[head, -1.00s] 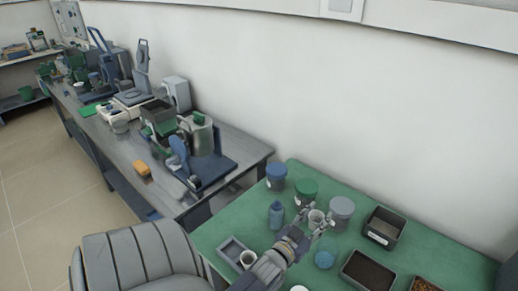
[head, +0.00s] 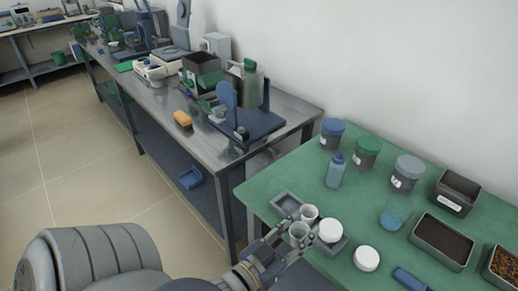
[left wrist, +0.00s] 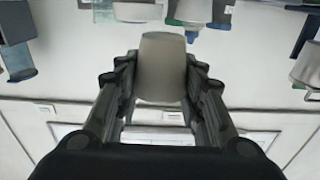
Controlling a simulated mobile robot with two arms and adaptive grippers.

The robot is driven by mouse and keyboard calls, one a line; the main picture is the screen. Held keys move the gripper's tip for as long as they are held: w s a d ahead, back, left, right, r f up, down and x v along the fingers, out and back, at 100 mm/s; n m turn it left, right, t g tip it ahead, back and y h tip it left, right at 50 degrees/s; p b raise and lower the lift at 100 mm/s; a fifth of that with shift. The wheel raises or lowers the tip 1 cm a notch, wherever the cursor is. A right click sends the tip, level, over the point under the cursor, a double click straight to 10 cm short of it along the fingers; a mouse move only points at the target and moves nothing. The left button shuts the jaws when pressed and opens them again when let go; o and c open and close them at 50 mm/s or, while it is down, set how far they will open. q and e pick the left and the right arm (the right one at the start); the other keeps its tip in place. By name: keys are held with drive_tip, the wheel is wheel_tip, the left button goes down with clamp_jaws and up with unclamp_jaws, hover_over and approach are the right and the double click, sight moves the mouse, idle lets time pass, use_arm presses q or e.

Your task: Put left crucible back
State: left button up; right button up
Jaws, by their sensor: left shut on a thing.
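My left gripper (head: 288,244) is shut on a pale crucible (head: 299,234) above or at the grey tray (head: 284,198) near the green table's front edge. In the left wrist view the held crucible (left wrist: 162,67) sits between the two fingers of my left gripper (left wrist: 160,85). A second pale crucible (head: 309,212) stands in the tray, just behind the held one. I cannot tell whether the held crucible touches the tray; its lower part is hidden by the fingers. My right gripper is not in view.
A blue bottle (head: 335,172), lidded jars (head: 367,152) and dark bins (head: 443,241) stand behind and right. Green tabletop is free left of the bottle.

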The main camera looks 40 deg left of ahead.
use_arm(q)
drive_tip(key=shift+s+f, duration=0.25)
drive_tip(key=shift+s, duration=0.25)
drive_tip(key=shift+a, duration=0.15)
drive_tip(key=w+a, duration=0.6)
drive_tip(key=w, duration=0.1)
drive_tip(key=w+a+f+p, duration=0.1)
drive_tip(key=w+a, duration=0.2)
drive_tip(key=shift+w+a+f, duration=0.1)
drive_tip(key=shift+w+a, duration=0.15)
drive_tip(key=shift+a, duration=0.15)
drive_tip(key=shift+w+a+f, duration=0.15)
drive_tip(key=shift+f, duration=0.45)
drive_tip(key=shift+w+a+f, duration=0.1)
drive_tip(key=shift+a+f, duration=0.05)
drive_tip(key=shift+f, duration=0.5)
drive_tip(key=shift+w+a+f, duration=0.15)
drive_tip(key=shift+f, duration=0.45)
drive_tip(key=o, duration=1)
drive_tip(key=shift+o, duration=0.2)
